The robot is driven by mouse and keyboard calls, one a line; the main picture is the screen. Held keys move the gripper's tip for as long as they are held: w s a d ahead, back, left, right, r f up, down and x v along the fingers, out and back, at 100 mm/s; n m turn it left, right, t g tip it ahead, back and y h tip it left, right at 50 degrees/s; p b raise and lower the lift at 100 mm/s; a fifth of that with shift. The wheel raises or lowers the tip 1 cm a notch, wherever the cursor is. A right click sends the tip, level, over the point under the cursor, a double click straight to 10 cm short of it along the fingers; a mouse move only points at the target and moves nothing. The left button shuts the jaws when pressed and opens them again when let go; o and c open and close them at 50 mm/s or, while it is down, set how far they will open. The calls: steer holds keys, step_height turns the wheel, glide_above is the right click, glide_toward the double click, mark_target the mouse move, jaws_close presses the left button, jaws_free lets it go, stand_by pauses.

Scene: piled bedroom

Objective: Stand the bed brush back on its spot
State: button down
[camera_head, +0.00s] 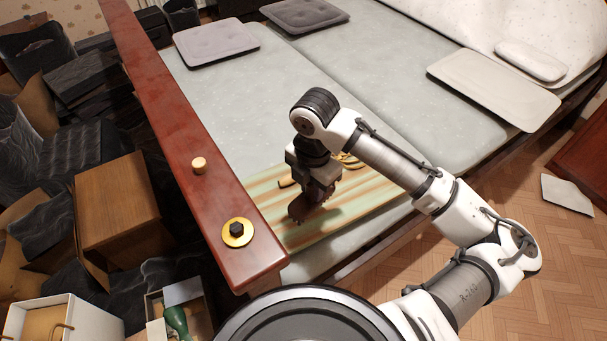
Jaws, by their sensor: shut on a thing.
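My gripper (318,192) points down over the striped green and tan board (371,197) at the near end of the bed. It is shut on a dark, ragged-edged piece (298,210), which looks like the bed brush, low over the board. Whether the piece touches the board I cannot tell. The gripper hides much of it. Tan wooden pieces (348,161) show behind the gripper, partly covered by my arm; another small tan end (287,183) shows to its left. A marked spot for the brush cannot be made out.
The red-brown bed rail (185,125) runs along the left, bearing a small wooden peg (199,165) and a yellow disc with a black knob (237,232). Grey cushions (216,42) lie farther back. Boxes and dark clutter (118,205) fill the left floor. The middle mattress (230,100) is clear.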

mark_target(312, 206)
stand_by(0.4)
steer(key=shift+f+b, duration=2.4)
steer(key=shift+f, duration=0.6)
steer(key=shift+f+b, duration=0.8)
steer(key=shift+f, duration=0.2)
steer(key=c, duration=1.1)
jaws_free()
steer(key=shift+r+p, duration=3.3)
steer(key=shift+r, duration=0.75)
